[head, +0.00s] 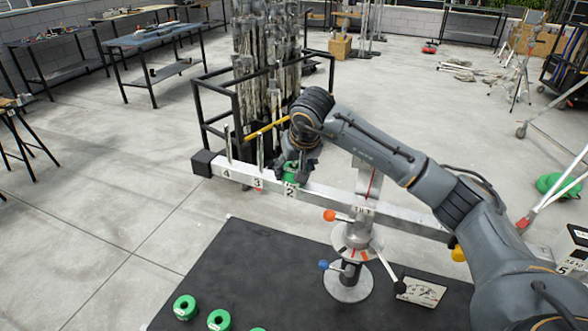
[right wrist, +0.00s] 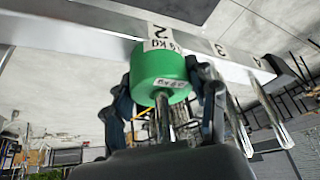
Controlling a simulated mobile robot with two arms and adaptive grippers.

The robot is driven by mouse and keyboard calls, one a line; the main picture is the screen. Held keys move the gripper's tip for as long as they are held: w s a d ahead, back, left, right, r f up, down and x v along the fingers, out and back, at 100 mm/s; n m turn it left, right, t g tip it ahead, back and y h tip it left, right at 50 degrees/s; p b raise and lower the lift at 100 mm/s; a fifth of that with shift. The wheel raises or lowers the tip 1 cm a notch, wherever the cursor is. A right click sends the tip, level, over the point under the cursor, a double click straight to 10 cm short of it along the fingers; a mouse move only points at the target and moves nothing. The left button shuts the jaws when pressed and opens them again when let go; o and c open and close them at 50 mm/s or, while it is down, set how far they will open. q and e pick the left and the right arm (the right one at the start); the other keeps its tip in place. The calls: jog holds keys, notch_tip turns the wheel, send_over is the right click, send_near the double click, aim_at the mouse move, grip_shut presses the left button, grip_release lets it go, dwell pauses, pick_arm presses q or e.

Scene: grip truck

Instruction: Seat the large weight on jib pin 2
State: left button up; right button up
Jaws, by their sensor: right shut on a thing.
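The silver jib beam (head: 330,197) runs across the head view, with labels 4, 3 and 2 on its side. Bare pins stand at 4 (head: 228,146) and 3 (head: 260,151). My right gripper (head: 292,171) is at label 2, shut on a green weight (right wrist: 160,72) with a kg label, partly hidden by the gripper in the head view. In the right wrist view, a metal pin (right wrist: 162,118) shows at the weight's centre, and its far face is at the beam; I cannot tell whether it touches. My left gripper is out of view.
The jib's mast (head: 352,255) carries orange and blue knobs. A black-framed rack (head: 205,110) stands close behind the beam. Open floor lies to the left.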

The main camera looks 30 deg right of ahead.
jog(key=shift+r, duration=0.15)
jog(key=o, duration=1.5)
jog(key=shift+s+f, duration=0.1)
jog(key=shift+f, duration=0.15)
jog(key=v, duration=1.2)
jog(key=shift+r, duration=0.2)
